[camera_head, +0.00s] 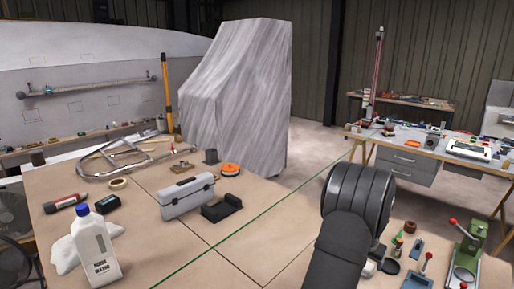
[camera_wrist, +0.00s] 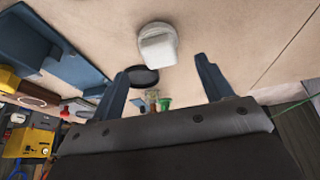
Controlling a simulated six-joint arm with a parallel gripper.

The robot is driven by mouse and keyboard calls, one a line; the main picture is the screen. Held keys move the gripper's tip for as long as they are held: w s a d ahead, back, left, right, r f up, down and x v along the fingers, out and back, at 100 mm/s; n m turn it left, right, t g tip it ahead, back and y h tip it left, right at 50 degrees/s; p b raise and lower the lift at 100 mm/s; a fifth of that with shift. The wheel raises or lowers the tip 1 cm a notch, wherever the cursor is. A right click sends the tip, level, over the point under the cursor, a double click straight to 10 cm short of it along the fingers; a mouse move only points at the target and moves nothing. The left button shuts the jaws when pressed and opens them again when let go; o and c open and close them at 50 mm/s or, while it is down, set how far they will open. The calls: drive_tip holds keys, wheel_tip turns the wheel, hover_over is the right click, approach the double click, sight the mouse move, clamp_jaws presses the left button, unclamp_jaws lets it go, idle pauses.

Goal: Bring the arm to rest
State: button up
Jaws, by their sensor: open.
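My gripper (camera_wrist: 161,67) is open in the wrist view, its two blue-grey fingers spread apart with nothing between the tips. In the wrist view a white rounded object (camera_wrist: 158,45) lies on the tan bench top just beyond the fingertips. A black round dish (camera_wrist: 143,77) shows beside the left finger, partly behind it. In the head view my dark arm reaches up from the bottom edge, right of centre, over the bench's right part. The arm hides the gripper's fingers there.
The bench (camera_head: 255,250) holds a grey toolbox (camera_head: 187,195), a white bottle (camera_head: 95,245), an orange tape reel (camera_head: 230,169) and a metal frame (camera_head: 125,158) left of my arm. A green press (camera_head: 467,250) stands at right.

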drive_tip(key=x, duration=0.5)
drive_tip(key=shift+d+f, duration=0.1)
drive_tip(key=shift+f, duration=0.3)
wheel_tip(320, 180, up, 2)
drive_tip(key=shift+r, duration=0.65)
